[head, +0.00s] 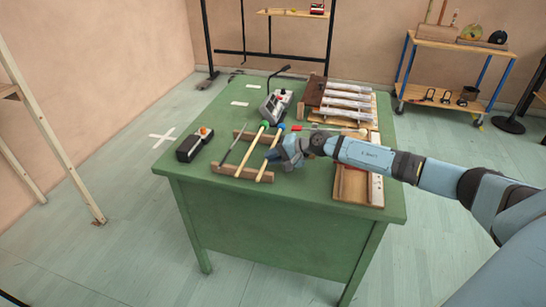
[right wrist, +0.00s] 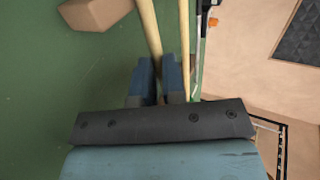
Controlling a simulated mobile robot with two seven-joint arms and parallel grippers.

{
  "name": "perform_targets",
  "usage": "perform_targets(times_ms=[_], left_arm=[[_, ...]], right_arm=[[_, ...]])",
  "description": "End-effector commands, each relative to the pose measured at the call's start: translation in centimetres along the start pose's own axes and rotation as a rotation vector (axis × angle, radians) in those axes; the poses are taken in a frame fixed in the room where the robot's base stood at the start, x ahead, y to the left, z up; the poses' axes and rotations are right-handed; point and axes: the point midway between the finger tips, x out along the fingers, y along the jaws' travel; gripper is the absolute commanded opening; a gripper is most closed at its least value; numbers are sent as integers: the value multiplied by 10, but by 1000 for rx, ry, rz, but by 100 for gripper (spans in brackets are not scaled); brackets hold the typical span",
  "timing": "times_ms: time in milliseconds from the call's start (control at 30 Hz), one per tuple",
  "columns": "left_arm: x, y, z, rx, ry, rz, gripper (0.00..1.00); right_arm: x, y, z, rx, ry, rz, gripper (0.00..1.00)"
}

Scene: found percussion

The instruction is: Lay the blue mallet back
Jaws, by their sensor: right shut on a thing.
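The blue mallet (head: 272,146) has a blue head and a pale wooden handle. My right gripper (head: 271,154) is shut on its handle, which runs between the blue fingers (right wrist: 158,75) in the right wrist view. The mallet is over the wooden rest (head: 228,170), two brown bars near the front of the green table (head: 300,212). I cannot tell whether it touches the bars. A green-headed mallet (head: 252,147) lies across the rest to its left, and a thin dark stick (head: 236,148) lies further left. My left gripper is not in view.
A black box with an orange button (head: 195,145) stands left of the rest. Behind are a grey device (head: 275,105) and metal tubes (head: 348,102) on a wooden frame. A red-handled beater (head: 320,128) lies right of the rest. The table's front left is clear.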

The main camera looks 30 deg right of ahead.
Motion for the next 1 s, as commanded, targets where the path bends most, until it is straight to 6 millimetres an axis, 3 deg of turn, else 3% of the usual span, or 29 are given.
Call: perform_targets(times_ms=[33,133,567,700,1000], left_arm=[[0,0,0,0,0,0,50],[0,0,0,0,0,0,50],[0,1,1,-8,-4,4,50],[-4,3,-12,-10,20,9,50],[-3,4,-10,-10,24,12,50]], right_arm=[[0,0,0,0,0,0,17],[0,0,0,0,0,0,40],[0,0,0,0,0,0,40],[-27,2,-1,-2,2,4,40],[-99,3,0,-1,1,5,40]])
